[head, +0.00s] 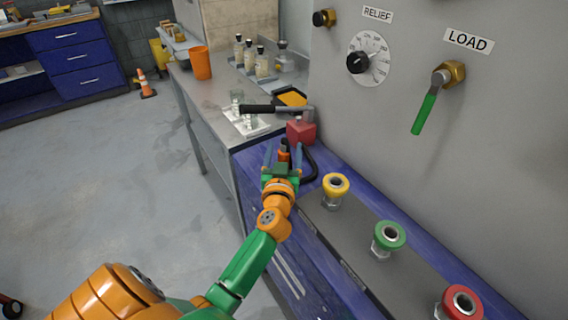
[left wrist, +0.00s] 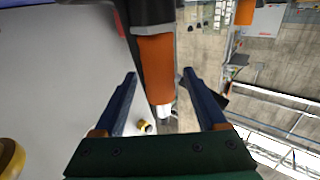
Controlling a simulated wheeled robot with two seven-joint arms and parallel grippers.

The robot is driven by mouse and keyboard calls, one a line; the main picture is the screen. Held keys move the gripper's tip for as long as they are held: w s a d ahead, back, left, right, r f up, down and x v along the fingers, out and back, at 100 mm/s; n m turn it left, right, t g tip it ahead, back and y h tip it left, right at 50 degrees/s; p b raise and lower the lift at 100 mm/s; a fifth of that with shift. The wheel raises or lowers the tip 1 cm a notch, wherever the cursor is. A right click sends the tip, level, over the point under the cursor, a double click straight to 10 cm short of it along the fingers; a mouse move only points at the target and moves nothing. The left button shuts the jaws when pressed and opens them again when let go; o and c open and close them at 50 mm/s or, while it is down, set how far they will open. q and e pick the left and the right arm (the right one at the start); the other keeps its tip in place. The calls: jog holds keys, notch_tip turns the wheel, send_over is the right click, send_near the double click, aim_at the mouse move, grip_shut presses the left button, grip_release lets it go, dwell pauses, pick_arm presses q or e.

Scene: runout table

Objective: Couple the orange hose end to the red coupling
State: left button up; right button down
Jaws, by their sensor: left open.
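The orange hose end (head: 284,156) stands at the near end of the bench, beside the red block, and shows large in the left wrist view (left wrist: 157,62) with a pale metal tip. My left gripper (head: 283,152) is open, with its two blue fingers on either side of the hose end; I cannot tell whether they touch it. The red coupling (head: 462,302) is a red ring on a metal fitting at the lower right. It stands apart from the gripper, beyond the yellow coupling (head: 336,185) and green coupling (head: 389,236). My right gripper is not in view.
A red block (head: 301,131) with a long black-gripped lever (head: 272,109) is just behind the gripper. A black hose (head: 312,166) curves beside it. The grey panel with a green-handled valve (head: 424,113) rises at the right.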

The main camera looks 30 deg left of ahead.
pick_arm(q)
jog(key=shift+w+a+f, duration=0.2)
jog(key=shift+w+a, duration=0.1)
jog(key=shift+w, duration=0.2)
jog(key=shift+w+a+f, duration=0.2)
jog(key=shift+w+a, duration=0.1)
jog(key=shift+w, duration=0.2)
jog(key=shift+s+d+r, duration=0.15)
jog(key=shift+s, duration=0.05)
jog(key=c, duration=0.6)
grip_shut()
jog(key=shift+r, duration=0.1)
